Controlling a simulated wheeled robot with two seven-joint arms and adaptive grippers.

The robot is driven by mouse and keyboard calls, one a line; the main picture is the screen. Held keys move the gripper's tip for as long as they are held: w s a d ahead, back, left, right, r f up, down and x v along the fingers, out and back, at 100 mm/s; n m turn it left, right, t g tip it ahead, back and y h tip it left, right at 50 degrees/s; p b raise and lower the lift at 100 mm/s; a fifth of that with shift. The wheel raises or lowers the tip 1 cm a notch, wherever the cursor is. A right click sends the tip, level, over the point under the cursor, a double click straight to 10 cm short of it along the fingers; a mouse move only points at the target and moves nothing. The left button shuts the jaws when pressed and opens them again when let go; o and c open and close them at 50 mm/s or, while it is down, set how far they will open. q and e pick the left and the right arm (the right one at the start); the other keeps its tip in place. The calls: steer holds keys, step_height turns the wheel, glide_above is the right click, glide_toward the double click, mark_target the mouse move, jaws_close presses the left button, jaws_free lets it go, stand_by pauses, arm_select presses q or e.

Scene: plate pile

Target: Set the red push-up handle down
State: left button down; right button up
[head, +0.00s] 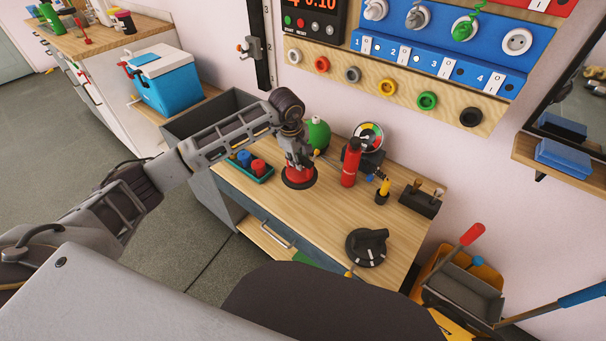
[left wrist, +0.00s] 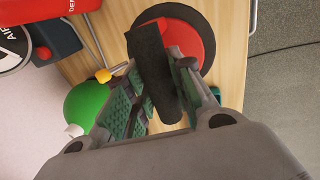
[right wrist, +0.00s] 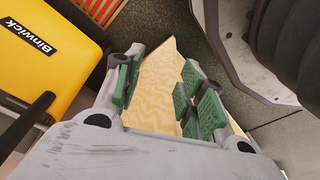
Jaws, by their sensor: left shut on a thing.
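The red push-up handle (head: 299,179) has a round red base with a black rim and stands upright at the middle of the wooden worktop (head: 325,222). I cannot tell whether its base touches the wood. My left gripper (head: 301,160) is above the base, shut on the handle. In the left wrist view the black grip (left wrist: 152,60) lies between the green-padded fingers of the left gripper (left wrist: 160,100), with the red base (left wrist: 203,35) beyond. My right gripper (right wrist: 158,85) shows only in its own wrist view, open and empty.
A tray of small coloured pieces (head: 250,166) is at left. A black knob (head: 367,247) is in front. Wood between handle and knob is clear.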

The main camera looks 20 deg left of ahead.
mark_target(298, 171)
arm_select(q)
step_height(298, 171, down, 2)
steer(key=shift+f, duration=0.7)
arm_select(e)
steer(key=shift+w+a+r, duration=0.1)
steer(key=shift+a+r, duration=0.15)
steer(key=shift+r, duration=0.35)
arm_select(q)
steer(key=shift+f, duration=0.1)
arm_select(e)
steer(key=shift+s+f, duration=0.15)
steer(key=shift+s, duration=0.05)
arm_select(q)
steer(key=shift+f, duration=1)
steer(key=shift+f+b, duration=0.3)
steer(key=shift+f, duration=0.5)
arm_select(e)
steer(key=shift+w+a+r, duration=0.15)
steer(key=shift+w+r, duration=0.2)
steer(key=shift+r, duration=0.25)
